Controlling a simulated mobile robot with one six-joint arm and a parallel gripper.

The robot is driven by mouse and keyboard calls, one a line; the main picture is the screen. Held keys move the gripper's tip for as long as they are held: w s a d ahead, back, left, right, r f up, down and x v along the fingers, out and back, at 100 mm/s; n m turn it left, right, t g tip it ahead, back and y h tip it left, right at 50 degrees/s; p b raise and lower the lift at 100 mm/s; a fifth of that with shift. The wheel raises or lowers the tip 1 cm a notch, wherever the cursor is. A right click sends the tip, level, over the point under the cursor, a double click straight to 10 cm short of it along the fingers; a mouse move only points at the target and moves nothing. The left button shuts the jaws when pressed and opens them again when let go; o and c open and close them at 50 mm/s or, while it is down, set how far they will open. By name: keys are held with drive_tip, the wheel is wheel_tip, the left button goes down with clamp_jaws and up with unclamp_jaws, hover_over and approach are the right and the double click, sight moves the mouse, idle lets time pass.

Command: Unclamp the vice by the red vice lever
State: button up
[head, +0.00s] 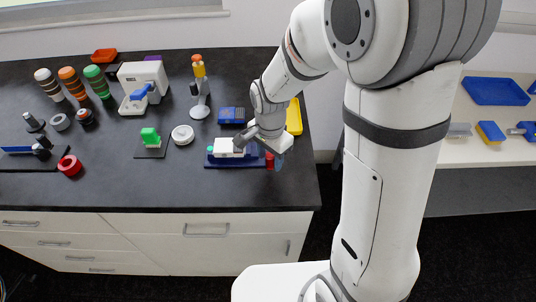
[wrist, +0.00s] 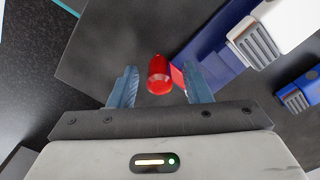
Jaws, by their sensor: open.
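The vice (head: 222,161) is a blue base with a white block on it, on the dark bench in the head view. The red vice lever (head: 269,160) is at its right end, just below my gripper (head: 274,160). In the wrist view the red lever (wrist: 159,74) appears as a rounded red knob, with the blue vice body (wrist: 212,50) to its right. My gripper (wrist: 160,88) is open, with one finger on each side of the lever. I see gaps between the knob and both fingers. My arm hides part of the vice in the head view.
A blue box (head: 231,115) and a yellow tray (head: 294,117) lie behind the vice. The bench's front edge (head: 200,210) is close, with free surface in front of the vice.

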clamp_jaws()
idle(0.4)
